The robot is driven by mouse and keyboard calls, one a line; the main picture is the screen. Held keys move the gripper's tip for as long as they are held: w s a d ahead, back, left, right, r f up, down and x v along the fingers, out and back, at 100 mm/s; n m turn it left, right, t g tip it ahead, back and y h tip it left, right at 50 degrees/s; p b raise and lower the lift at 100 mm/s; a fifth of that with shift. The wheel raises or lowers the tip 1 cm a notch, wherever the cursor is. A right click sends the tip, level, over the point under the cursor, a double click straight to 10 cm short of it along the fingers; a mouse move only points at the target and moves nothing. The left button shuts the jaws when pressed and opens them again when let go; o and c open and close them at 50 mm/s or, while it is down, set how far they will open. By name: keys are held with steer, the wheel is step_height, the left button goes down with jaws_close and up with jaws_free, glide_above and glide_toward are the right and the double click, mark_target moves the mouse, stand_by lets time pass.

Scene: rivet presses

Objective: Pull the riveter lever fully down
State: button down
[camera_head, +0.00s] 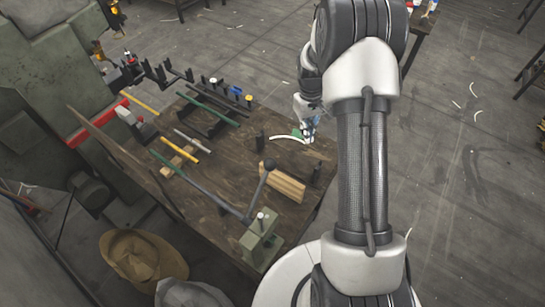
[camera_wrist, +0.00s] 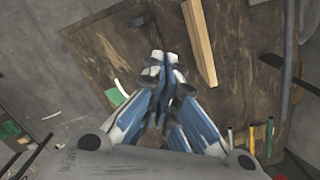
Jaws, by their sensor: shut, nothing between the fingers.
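The riveter (camera_head: 262,243) is a grey-green press at the table's near corner. Its dark lever (camera_head: 259,189) slants up from it and ends in a round knob (camera_head: 269,165). My gripper (camera_head: 306,138) is beyond the knob and to its right, apart from the lever, over the table's far right part. In the wrist view, the blue and white fingers (camera_wrist: 165,65) are together with nothing between them. A dark bar (camera_wrist: 289,60) runs along the right of that view; I cannot tell whether it is the lever.
Wooden blocks (camera_head: 282,184) lie beside the lever, and also show in the wrist view (camera_wrist: 200,40). A long grey-green rod (camera_head: 200,182) crosses the table (camera_head: 225,160). Several tools lie at the far left, near a large green machine (camera_head: 50,80). A hat (camera_head: 143,257) is at the near left.

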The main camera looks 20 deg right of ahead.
steer(key=shift+w+d+f, duration=0.3)
steer(key=shift+d+f, duration=0.1)
steer(key=shift+w+d+f+b, duration=0.4)
steer(key=shift+d+f+b, duration=0.1)
steer(key=shift+d, duration=0.1)
stand_by(0.4)
steer(key=w+a, duration=0.3)
steer(key=w, duration=0.2)
steer(key=shift+a, duration=0.25)
steer(key=shift+r, duration=0.1)
